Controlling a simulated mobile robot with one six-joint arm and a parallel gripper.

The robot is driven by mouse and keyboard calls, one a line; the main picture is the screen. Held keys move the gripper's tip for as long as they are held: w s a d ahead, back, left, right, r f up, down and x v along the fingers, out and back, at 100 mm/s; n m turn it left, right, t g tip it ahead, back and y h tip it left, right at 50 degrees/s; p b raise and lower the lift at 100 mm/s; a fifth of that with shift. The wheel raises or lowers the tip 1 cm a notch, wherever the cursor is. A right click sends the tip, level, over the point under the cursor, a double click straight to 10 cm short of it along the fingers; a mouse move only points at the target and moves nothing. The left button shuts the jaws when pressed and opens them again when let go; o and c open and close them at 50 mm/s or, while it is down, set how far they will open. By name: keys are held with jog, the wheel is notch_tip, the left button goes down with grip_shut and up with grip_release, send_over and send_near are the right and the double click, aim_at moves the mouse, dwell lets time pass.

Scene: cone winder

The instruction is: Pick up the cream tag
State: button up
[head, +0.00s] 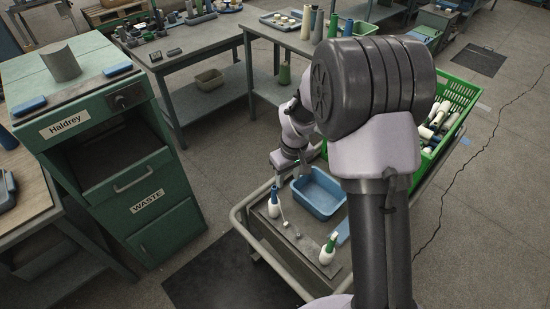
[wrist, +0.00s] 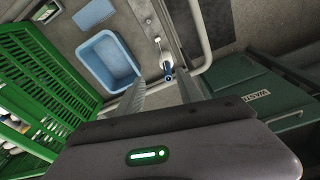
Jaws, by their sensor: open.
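I cannot make out the cream tag for sure. A small pale piece (head: 284,223) lies on the grey plate of the cart, between a blue-topped bobbin (head: 274,204) and a green-topped white bobbin (head: 327,252). In the wrist view a small white piece (wrist: 157,40) shows above the blue-topped bobbin (wrist: 167,70). My gripper (head: 292,166) hangs over the far left end of the cart, above the plate and beside the blue bin. In the wrist view my gripper (wrist: 165,82) is open and empty, with its fingers apart.
A blue bin (head: 319,192) stands on the cart, right of the plate. A green crate (head: 460,92) with several cones is behind my arm. The cart's rail (head: 240,222) borders the near left side. A green waste cabinet (head: 165,212) stands at left, with open floor between.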

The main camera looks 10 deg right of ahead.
notch_tip(320, 180, down, 11)
jog(key=n+g+p, duration=0.1)
jog(key=n+p, duration=0.1)
jog(key=n, duration=0.1)
jog(key=b, duration=0.5)
send_over(286, 224)
notch_tip(286, 224, down, 13)
jog(key=shift+r, duration=0.1)
notch_tip(286, 224, down, 6)
jog(key=shift+w+r+b, duration=0.1)
jog(key=shift+b, duration=1.1)
jog(key=shift+r, duration=0.1)
jog(key=c, duration=0.9)
